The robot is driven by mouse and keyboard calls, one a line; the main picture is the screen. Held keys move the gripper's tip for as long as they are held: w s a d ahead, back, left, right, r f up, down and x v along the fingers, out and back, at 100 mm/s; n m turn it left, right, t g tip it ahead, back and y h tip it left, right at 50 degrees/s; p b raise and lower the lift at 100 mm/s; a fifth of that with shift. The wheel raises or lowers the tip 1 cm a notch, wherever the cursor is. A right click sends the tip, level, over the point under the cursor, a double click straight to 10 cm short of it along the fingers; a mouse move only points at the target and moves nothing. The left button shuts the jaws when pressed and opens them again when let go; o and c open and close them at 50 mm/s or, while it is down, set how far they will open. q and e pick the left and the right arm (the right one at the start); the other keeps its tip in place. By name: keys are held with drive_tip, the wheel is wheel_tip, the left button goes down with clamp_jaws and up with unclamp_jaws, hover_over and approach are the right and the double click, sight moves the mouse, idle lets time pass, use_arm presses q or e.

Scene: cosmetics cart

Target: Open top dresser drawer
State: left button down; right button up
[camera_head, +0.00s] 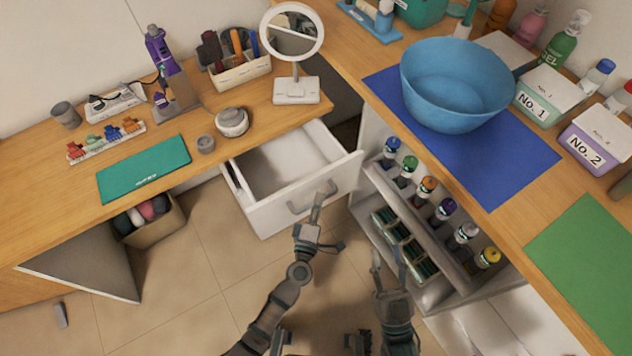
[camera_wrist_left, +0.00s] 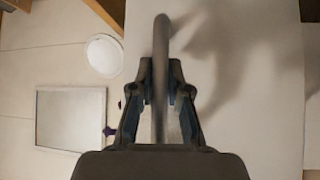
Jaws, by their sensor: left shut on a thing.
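A round mirror (camera_head: 291,32) stands on the dresser top above the drawer. A shelf with several bottles (camera_head: 427,187) is close to the drawer's right side. A storage box (camera_head: 150,222) stands on the floor at left. The floor (camera_head: 190,270) before the drawer is clear.

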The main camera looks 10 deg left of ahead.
use_arm(q)
drive_tip(key=s+d+p, duration=0.1)
drive_tip(key=s+d, duration=0.7)
drive_tip(key=s, duration=0.4)
drive_tip(key=shift+d+f, duration=0.15)
drive_tip(key=shift+d, duration=0.05)
use_arm(e)
drive_tip(key=f+g, duration=0.1)
drive_tip(key=w+a+f+g, duration=0.1)
drive_tip(key=f, duration=0.1)
drive_tip(key=shift+w+n+g, duration=0.2)
drive_tip(key=shift+n+g, duration=0.1)
use_arm(q)
drive_tip(key=shift+s, duration=0.1)
use_arm(e)
drive_tip(key=shift+r, duration=0.1)
